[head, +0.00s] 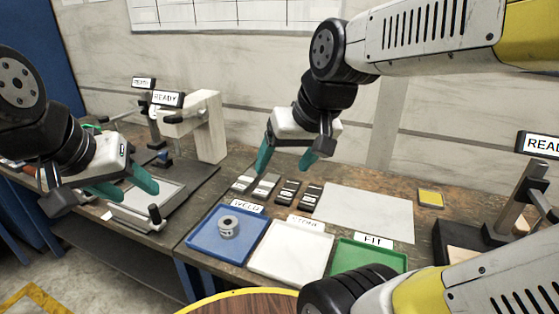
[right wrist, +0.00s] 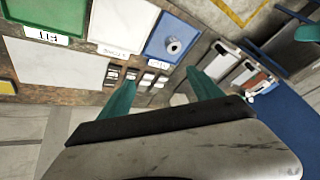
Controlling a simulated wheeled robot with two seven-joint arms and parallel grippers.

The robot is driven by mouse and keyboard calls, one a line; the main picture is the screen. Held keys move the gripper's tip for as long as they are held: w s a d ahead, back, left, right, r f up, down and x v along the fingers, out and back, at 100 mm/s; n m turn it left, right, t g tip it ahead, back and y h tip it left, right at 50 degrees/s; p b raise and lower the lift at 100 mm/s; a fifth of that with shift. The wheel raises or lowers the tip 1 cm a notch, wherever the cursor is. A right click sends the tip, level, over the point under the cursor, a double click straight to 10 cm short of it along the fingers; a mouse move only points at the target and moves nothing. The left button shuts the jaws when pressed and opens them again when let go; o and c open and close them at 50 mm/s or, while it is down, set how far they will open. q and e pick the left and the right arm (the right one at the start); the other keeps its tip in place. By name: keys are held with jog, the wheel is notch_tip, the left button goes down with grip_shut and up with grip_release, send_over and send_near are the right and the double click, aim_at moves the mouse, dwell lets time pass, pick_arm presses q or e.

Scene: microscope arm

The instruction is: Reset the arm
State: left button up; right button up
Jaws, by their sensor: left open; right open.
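Which arm the task names is not clear. On the left, a cream post stand (head: 210,128) carries a dark horizontal arm with a READY sign (head: 167,99) near it. At the right edge, a dark stand (head: 517,197) has another sign (head: 540,145), cut off by the frame. My left gripper (head: 125,187) is open above a pale tray (head: 150,205) on the left bench, and looks empty. My right gripper (head: 287,160) is open and empty above several small dark blocks (head: 288,192); its fingers also show in the right wrist view (right wrist: 160,95).
A blue tray (head: 205,250) holds a grey spool (head: 229,227). A white tray (head: 290,262) and a green tray (head: 372,254) labelled FIT stand beside it. A white sheet (head: 365,212) and a yellow pad (head: 431,198) lie behind. A round wooden top (head: 250,304) is in front.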

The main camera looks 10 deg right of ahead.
jog(key=shift+s+d+r+t, duration=0.1)
jog(key=shift+s+d+t, duration=0.15)
jog(key=shift+s, duration=0.45)
jog(key=shift+s+d+r+t, duration=0.15)
jog(key=shift+s+t, duration=0.1)
jog(key=shift+s, duration=0.4)
jog(key=shift+f, duration=0.1)
